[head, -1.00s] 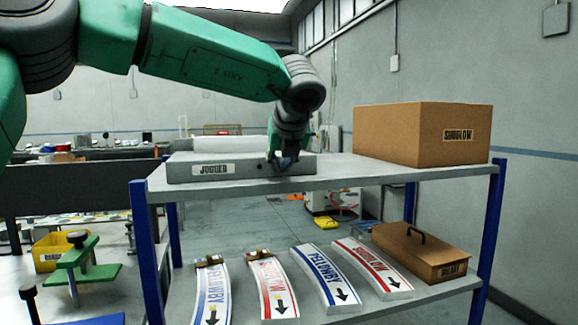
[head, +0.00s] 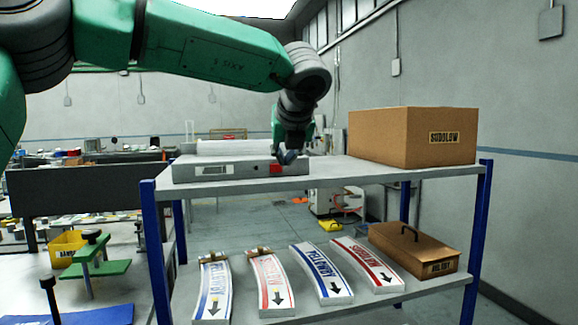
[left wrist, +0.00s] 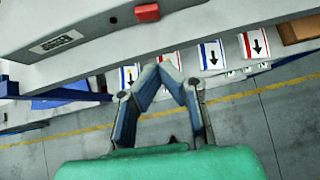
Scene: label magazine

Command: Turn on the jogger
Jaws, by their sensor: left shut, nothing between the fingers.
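The jogger (head: 250,173) is a low grey unit with a labelled front and a white top part, on the upper shelf at the left. A red switch (head: 276,169) sits on its front face near the right end. The left wrist view shows the jogger (left wrist: 95,28) and the red switch (left wrist: 147,13) at the top. My left gripper (head: 289,156) is shut and empty, close to the switch in the head view. In the wrist view its fingertips (left wrist: 158,72) are below the switch in the picture, apart from it. My right gripper is not in view.
A cardboard box (head: 400,138) stands at the right of the upper shelf (head: 330,172). The lower shelf holds several curved label stacks (head: 321,275) and a brown case (head: 412,252). Blue posts (head: 157,245) bound the rack. Upper-shelf space between jogger and box is clear.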

